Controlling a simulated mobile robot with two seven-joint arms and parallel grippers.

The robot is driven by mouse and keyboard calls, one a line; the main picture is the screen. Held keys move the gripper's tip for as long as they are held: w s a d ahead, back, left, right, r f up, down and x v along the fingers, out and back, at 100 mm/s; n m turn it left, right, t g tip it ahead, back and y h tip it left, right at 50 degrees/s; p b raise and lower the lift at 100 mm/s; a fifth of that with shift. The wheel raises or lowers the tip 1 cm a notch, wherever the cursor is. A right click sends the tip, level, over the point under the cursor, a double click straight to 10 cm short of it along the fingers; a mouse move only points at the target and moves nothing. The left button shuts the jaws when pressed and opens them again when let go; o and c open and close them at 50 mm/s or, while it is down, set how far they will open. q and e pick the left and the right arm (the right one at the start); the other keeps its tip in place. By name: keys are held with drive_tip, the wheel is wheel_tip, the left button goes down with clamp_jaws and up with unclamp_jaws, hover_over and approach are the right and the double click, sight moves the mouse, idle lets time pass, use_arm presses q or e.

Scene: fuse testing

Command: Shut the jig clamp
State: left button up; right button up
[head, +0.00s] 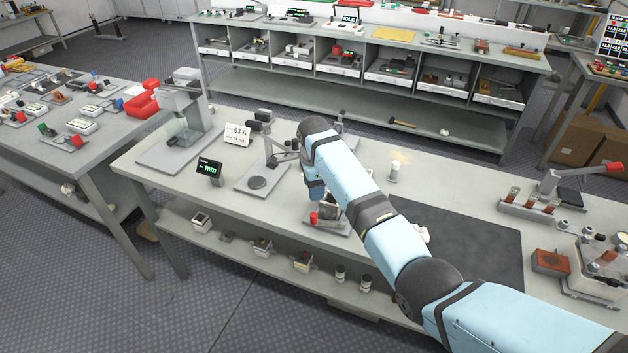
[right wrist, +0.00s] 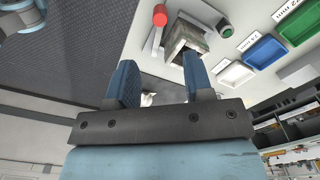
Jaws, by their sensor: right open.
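The jig clamp's red handle (head: 313,218) shows in the head view at the front of the middle bench, just below my right gripper (head: 316,192). The jig's grey block (head: 331,212) sits beside the handle, partly hidden by my arm. In the right wrist view, the red handle (right wrist: 160,16) and the block (right wrist: 186,40) lie beyond the fingertips. My right gripper (right wrist: 160,82) is open, with nothing seen gripped between its blue fingers. The handle and fingers appear apart. My left gripper is not in view.
A dark mat (head: 470,245) lies right of the jig. A plate stand (head: 258,182) and a small mm display (head: 209,171) stand to the left. White (right wrist: 235,74), blue (right wrist: 265,52) and green (right wrist: 293,22) trays lie near the jig in the right wrist view.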

wheel_tip(320, 180, up, 2)
drive_tip(key=shift+r, duration=0.1)
drive_tip(key=shift+c, duration=0.4)
